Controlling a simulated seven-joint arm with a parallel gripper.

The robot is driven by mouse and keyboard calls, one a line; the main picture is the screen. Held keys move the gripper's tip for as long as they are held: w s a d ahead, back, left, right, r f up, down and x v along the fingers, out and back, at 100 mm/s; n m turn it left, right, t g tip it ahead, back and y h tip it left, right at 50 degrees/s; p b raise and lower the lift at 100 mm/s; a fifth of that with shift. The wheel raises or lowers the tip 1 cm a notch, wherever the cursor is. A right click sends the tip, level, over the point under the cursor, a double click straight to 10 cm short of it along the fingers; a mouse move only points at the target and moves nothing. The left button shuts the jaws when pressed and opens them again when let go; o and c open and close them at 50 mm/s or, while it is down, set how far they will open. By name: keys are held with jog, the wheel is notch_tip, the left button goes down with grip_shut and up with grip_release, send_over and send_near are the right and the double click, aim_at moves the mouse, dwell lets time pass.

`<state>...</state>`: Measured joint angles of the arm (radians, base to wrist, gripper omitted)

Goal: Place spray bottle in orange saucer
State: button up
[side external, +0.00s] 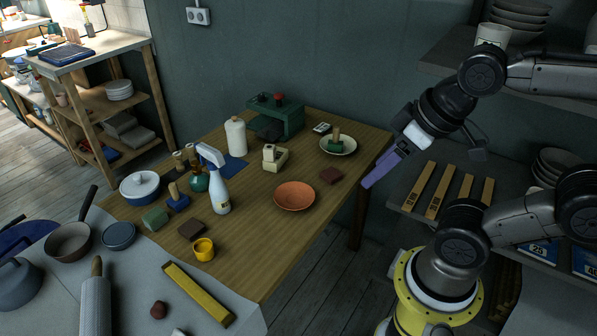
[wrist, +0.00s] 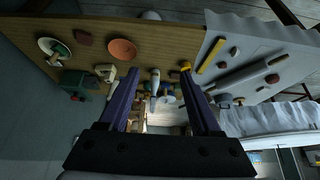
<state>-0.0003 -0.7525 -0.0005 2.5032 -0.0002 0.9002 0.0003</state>
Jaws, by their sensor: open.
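The spray bottle (side external: 219,190), white with a trigger head, stands upright on the wooden table, left of the orange saucer. It appears in the wrist view (wrist: 155,79) between my fingers in the picture, well beyond them. The orange saucer (side external: 294,196) is a shallow round dish lying empty on the table, and it also shows in the wrist view (wrist: 122,51), left of the fingertips. My gripper (side external: 369,184) has purple fingers and hangs in the air right of the table, apart from both. In the wrist view my gripper (wrist: 162,72) is open and empty.
A beige block (side external: 274,158), another brown block (side external: 331,175) and a pale dish (side external: 338,145) lie around the saucer. The table's front right is clear.

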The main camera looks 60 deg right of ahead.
aim_at(202, 149)
jog(key=w+r+t, duration=0.4)
jog(key=w+r, duration=0.1)
jog(key=w, duration=0.5)
jog(key=w+r+t, duration=0.4)
jog(key=w+t, duration=0.1)
jog(key=w, duration=0.4)
jog(key=w+r+t, duration=0.4)
jog(key=w+r, duration=0.1)
jog(key=w, duration=0.5)
jog(key=w+f+t, duration=0.2)
jog(key=w+f, duration=0.4)
jog(key=f, duration=0.5)
notch_tip(202, 149, down, 19)
jog(key=g, duration=0.3)
jog(key=w, duration=0.7)
jog(key=shift+w+d, duration=0.2)
jog(key=shift+w, duration=0.15)
jog(key=shift+w+r, duration=0.15)
jog(key=shift+w, duration=1.2)
jog(key=shift+w+r, duration=0.15)
jog(key=shift+w, duration=1.2)
